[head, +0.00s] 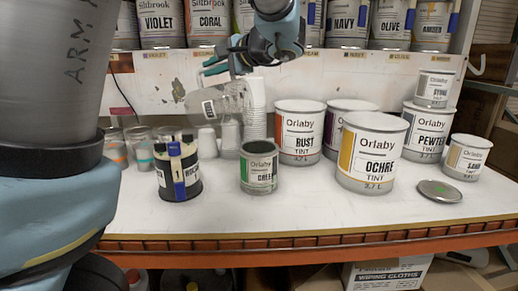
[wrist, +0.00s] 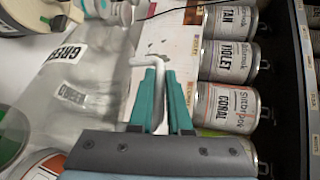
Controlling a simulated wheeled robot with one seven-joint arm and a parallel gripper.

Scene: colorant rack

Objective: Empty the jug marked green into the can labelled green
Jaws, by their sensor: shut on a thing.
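The clear jug (head: 228,103) is tilted well over in the air, behind and above the can labelled green (head: 259,168). The jug's side shows large in the wrist view (wrist: 98,75), with GREEN lettering on it. My gripper (head: 216,68) is shut on the jug's handle (wrist: 149,64), which shows between the teal fingertips in the wrist view. The can labelled green stands upright and open on the bench, dark green inside. I see no clear stream between jug and can, and cannot tell whether liquid is left in the jug.
A dark can with a blue strip (head: 178,170) stands left of the green can. The Rust can (head: 300,133) and Ochre can (head: 370,153) stand to the right. Stacked cups (head: 256,105) are close behind the jug. A loose lid (head: 439,191) lies front right. The bench front is clear.

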